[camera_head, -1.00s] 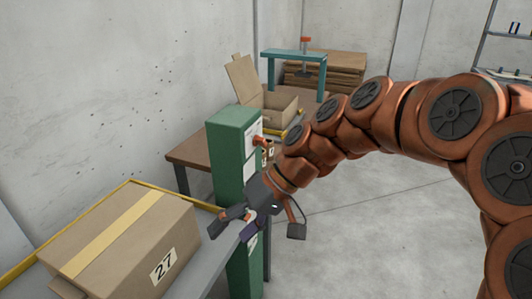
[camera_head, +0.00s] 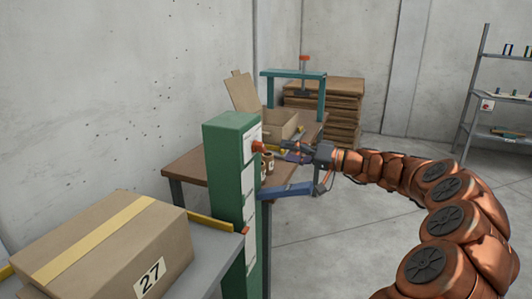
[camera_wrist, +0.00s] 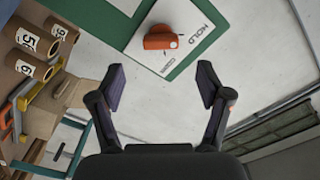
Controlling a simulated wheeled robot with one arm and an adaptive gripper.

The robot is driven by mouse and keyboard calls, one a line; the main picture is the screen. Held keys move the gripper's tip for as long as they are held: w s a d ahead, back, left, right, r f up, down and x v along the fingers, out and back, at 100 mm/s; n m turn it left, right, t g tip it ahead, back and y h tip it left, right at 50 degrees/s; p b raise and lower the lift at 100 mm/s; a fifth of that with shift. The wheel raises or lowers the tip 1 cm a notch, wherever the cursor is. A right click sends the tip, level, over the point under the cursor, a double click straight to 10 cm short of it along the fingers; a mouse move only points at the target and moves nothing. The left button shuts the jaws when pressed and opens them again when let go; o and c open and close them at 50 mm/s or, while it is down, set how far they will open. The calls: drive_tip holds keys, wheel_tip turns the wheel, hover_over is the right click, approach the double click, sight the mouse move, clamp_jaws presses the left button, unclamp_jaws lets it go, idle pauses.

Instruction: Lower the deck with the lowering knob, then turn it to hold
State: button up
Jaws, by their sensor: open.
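The orange lowering knob (camera_wrist: 159,38) sits on a white plate (camera_wrist: 195,50) on the green column (camera_head: 224,150). The plate reads HOLD, with a smaller, unclear word below. The knob also shows at the column's top right in the head view (camera_head: 258,146). My gripper (camera_wrist: 162,84) is open and empty, facing the plate, with the knob ahead of the fingers and apart from them. In the head view my gripper (camera_head: 284,150) is just right of the knob. The grey deck (camera_head: 207,262) at lower left carries a carton marked 27 (camera_head: 110,245). I cannot tell the deck's exact height.
Behind stand a brown table (camera_head: 190,165), an open carton (camera_head: 278,128) and numbered rolls (camera_wrist: 40,38). A shelf (camera_head: 500,95) is at far right.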

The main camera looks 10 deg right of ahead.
sight(265, 148)
drive_tip(key=x, duration=0.7)
drive_tip(key=shift+w+a, duration=0.1)
drive_tip(key=shift+a, duration=0.1)
drive_tip(key=c, duration=1.2)
